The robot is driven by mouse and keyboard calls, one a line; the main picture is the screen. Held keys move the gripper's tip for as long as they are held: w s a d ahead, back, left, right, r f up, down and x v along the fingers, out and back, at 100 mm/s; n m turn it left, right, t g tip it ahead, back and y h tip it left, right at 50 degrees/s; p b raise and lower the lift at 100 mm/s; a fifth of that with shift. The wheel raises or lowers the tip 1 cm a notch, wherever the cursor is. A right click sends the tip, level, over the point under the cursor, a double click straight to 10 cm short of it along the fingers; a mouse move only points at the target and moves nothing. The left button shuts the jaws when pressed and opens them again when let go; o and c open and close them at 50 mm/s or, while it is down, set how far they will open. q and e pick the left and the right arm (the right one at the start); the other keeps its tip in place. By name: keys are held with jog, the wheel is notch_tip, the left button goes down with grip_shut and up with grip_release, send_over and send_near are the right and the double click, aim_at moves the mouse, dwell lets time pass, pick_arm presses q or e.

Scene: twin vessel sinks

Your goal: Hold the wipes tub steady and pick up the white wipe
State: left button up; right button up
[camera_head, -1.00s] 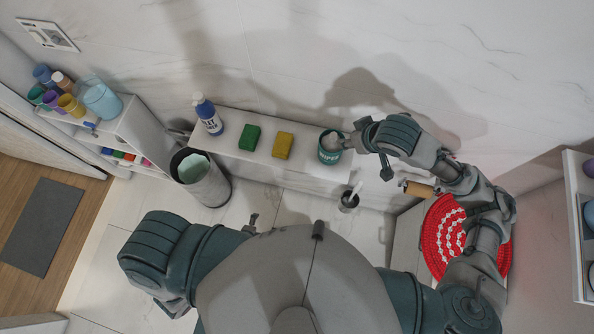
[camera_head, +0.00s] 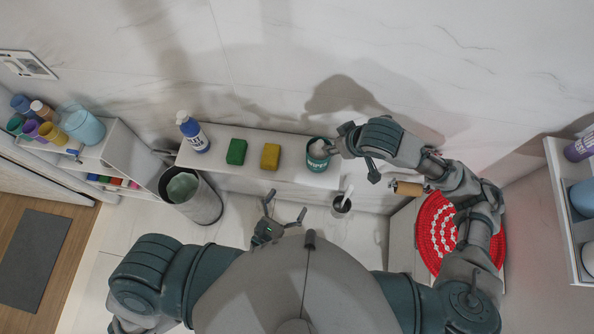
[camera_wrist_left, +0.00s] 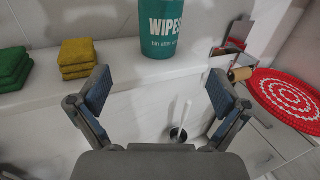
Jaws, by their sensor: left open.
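The teal wipes tub (camera_head: 316,160) stands upright near the right end of the white shelf; it also shows in the left wrist view (camera_wrist_left: 160,28), cut off at the top. The white wipe (camera_head: 318,148) shows at the tub's mouth. My right gripper (camera_head: 340,140) is at the tub's right rim, close to the wipe; its fingers are too small and covered to tell open from shut. My left gripper (camera_head: 285,204) is open and empty, in front of the shelf and below the tub. In the left wrist view its spread fingers (camera_wrist_left: 158,92) frame clear space before the tub.
On the white shelf (camera_head: 225,165), left of the tub, are a yellow sponge stack (camera_head: 270,156), a green one (camera_head: 236,152) and a bottle (camera_head: 194,134). A bin (camera_head: 192,198) stands at left, a brush holder (camera_head: 341,206) below. A paper roll (camera_head: 408,188) is at right.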

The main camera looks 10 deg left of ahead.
pick_arm(q)
send_near(311, 164)
jog(key=w, duration=0.2)
jog(key=x, duration=0.6)
jog(key=d+x, duration=0.1)
jog(key=x, duration=0.2)
jog(key=shift+d+r, duration=0.25)
jog(key=shift+w, duration=0.5)
jog(key=shift+a, duration=0.1)
pick_arm(e)
jog(key=shift+a, duration=0.3)
